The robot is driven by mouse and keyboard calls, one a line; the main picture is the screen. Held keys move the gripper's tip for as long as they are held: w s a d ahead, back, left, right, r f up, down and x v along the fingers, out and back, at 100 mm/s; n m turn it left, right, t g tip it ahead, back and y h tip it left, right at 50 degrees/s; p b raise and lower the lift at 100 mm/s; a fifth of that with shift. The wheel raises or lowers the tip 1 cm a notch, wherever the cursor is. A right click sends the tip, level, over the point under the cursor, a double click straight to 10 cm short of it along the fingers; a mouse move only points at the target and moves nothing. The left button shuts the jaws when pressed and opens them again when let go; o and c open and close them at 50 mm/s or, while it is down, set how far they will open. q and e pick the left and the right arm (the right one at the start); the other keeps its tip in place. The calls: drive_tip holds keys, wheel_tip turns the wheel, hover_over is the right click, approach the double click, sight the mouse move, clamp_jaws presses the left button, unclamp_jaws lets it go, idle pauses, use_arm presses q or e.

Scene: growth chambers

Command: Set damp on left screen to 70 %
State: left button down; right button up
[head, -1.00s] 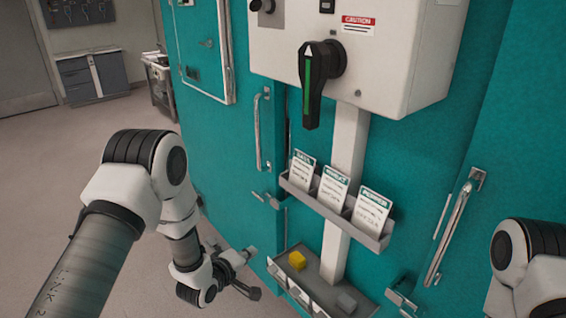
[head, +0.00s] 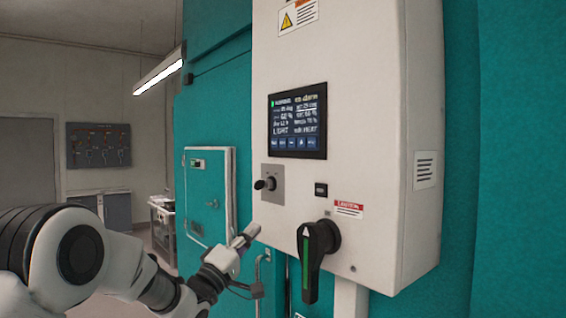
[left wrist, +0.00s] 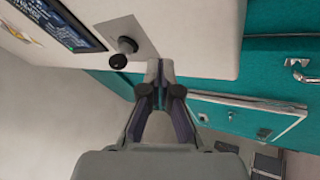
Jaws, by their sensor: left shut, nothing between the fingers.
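The screen (head: 297,121) is a dark panel with white text and a row of blue buttons, on the front of a white control box (head: 350,150). Its small text is too blurred to read surely. In the left wrist view the screen (left wrist: 62,22) shows partly, at the upper left. A black knob (head: 266,184) on a grey plate sits below the screen; it also shows in the left wrist view (left wrist: 124,50). My left gripper (head: 252,231) is shut and empty, below and left of the knob, pointing up toward the box. My right gripper is out of view.
A large black handle with a green stripe (head: 309,258) juts from the box's lower front. A small black switch (head: 321,190) sits right of the knob. A teal cabinet door (head: 208,196) is left of the box.

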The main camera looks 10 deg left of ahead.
sight(282, 130)
use_arm(q)
drive_tip(key=s+r+m+t+h, duration=0.1)
drive_tip(key=s+r, duration=0.2)
drive_tip(key=r, duration=0.7)
drive_tip(key=s+a+r+m+t+h+p, duration=0.1)
drive_tip(key=s+r, duration=0.3)
drive_tip(key=r, duration=0.5)
drive_tip(key=shift+r+h, duration=0.35)
drive_tip(key=shift+h, duration=0.05)
drive_tip(key=shift+a, duration=0.1)
drive_tip(key=shift+w, duration=0.1)
drive_tip(key=shift+w+d+p, duration=0.8)
drive_tip(key=shift+w+d, duration=0.1)
drive_tip(key=shift+w, duration=0.25)
drive_tip(key=shift+w+d+p, duration=0.75)
drive_tip(key=shift+w+d, duration=0.2)
drive_tip(key=shift+w, duration=0.15)
drive_tip(key=shift+w+d+p, duration=0.8)
drive_tip(key=shift+w+d, duration=0.1)
drive_tip(key=shift+w, duration=0.25)
drive_tip(key=shift+w, duration=0.1)
drive_tip(key=shift+w+d, duration=0.25)
